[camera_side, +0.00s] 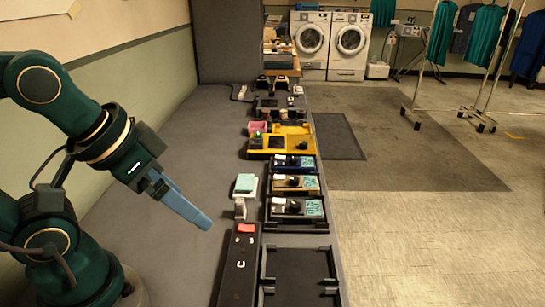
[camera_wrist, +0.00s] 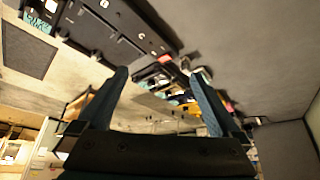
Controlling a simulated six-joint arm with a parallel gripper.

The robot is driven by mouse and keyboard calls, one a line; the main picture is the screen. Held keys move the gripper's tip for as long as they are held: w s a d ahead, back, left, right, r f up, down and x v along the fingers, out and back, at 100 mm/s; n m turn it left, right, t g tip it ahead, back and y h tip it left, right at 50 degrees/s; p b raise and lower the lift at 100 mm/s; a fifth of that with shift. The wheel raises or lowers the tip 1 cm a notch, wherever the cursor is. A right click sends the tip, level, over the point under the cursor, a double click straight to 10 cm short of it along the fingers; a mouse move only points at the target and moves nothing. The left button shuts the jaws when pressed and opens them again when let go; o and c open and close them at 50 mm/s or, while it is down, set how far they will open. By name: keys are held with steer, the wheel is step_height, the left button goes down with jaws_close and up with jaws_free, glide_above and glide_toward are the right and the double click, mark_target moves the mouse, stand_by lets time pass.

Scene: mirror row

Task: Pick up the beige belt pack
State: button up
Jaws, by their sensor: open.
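The beige belt pack (camera_side: 282,184) lies in the row on the right of the grey bench in the side view. It has a dark knob and a teal label with writing. A blue belt pack (camera_side: 285,162) is just behind it and a dark grey one (camera_side: 282,209) just in front. My gripper (camera_side: 206,224) is left of the row, apart from the packs, its blue fingers pointing down and right. In the wrist view my gripper (camera_wrist: 163,73) has its fingers spread with nothing held. I cannot pick out the beige pack for sure there.
An empty black tray (camera_side: 300,268) is in front of the packs. A long black box (camera_side: 240,268) marked C stands left of it. The bench's left side is clear.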

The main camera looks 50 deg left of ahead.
steer(key=w+d+r+m+h, duration=0.1)
steer(key=w+r+m, duration=0.5)
steer(key=w+r, duration=0.15)
steer(key=m+g+h, duration=0.2)
glide_above(289, 182)
steer(key=s+a, duration=0.2)
steer(key=f, duration=1.7)
steer(key=shift+w+d, duration=0.15)
steer(key=shift+d, duration=0.05)
steer(key=shift+x, duration=2.3)
